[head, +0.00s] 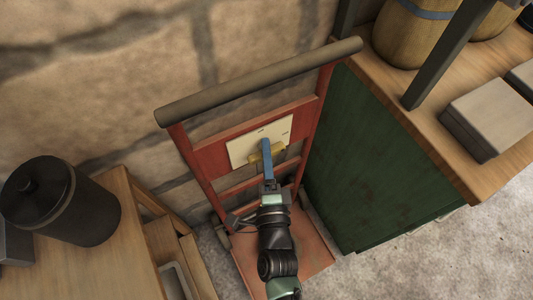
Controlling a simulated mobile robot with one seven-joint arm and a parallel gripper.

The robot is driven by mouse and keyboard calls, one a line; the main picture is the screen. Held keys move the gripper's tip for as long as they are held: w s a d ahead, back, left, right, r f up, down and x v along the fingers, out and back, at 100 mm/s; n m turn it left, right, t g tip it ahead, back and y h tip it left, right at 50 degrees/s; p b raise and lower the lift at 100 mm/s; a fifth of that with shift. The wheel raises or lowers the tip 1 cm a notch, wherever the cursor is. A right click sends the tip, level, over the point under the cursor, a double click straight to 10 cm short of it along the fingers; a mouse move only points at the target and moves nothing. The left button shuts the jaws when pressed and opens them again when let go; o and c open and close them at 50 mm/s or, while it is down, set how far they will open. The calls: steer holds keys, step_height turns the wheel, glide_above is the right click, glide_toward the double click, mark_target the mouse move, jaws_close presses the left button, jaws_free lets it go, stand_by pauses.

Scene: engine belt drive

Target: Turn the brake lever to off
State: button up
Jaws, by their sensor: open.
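A red hand-truck frame (212,161) with a grey top bar holds a cream plate (240,151) with small dark marks. A yellow piece (278,150) sits on the plate, slightly tilted. A narrow blue bar (266,158) stands in front of it and hides its middle. I cannot tell which of these two is the brake lever, or its exact setting. My gripper (269,184) is at the lower end of the blue bar, just below the plate. It is open; its fingers are small here and any contact is unclear.
A green-sided wooden bench (450,115) stands close on the right, with grey boxes (490,118) and a barrel (412,30). A wooden table (90,255) with a black canister (62,203) is at left. A stone wall (90,70) is behind.

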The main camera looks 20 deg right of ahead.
steer(key=shift+c, duration=0.3)
jaws_close()
